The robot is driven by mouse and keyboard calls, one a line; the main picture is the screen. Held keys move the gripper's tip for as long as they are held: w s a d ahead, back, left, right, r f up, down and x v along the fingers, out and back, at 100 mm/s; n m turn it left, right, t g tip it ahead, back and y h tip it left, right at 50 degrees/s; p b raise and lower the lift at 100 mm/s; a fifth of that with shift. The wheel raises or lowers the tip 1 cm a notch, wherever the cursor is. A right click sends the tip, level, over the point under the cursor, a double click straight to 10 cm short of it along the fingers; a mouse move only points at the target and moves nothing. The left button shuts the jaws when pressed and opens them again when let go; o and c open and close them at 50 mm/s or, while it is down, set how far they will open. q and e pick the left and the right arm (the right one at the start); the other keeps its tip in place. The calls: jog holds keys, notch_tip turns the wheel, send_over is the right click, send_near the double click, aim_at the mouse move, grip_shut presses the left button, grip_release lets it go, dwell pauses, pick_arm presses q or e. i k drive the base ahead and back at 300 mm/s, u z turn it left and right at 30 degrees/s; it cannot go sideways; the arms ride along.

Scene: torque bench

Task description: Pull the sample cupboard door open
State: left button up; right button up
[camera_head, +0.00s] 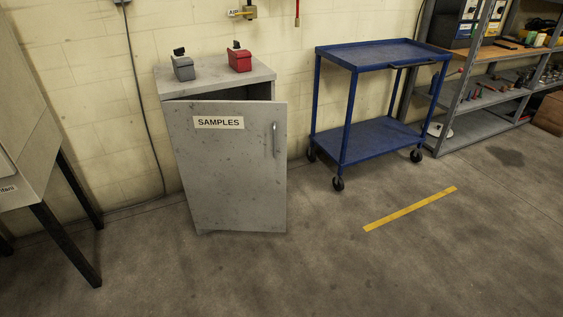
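The sample cupboard (261,77) is a grey metal box against the wall, left of the middle in the head view. Its door (220,175) carries a SAMPLES label (219,123) and a vertical bar handle (275,140) near its right edge. The door stands partly open: its top edge is apart from the cupboard front and a dark gap shows behind it. The inside is mostly hidden by the door. Neither of my grippers shows in the head view.
A grey item (183,68) and a red item (239,60) sit on the cupboard top. A blue cart (377,140) stands to the right, with grey shelving (487,122) beyond. A dark-legged grey unit (40,180) is at left. Floor in front is clear, with a yellow strip (411,208).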

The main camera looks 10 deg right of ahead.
aim_at(230, 156)
jog(key=u, duration=1.2)
jog(key=i, duration=1.85)
jog(key=z, duration=1.05)
jog(key=i, duration=0.85)
jog(key=z, duration=0.95)
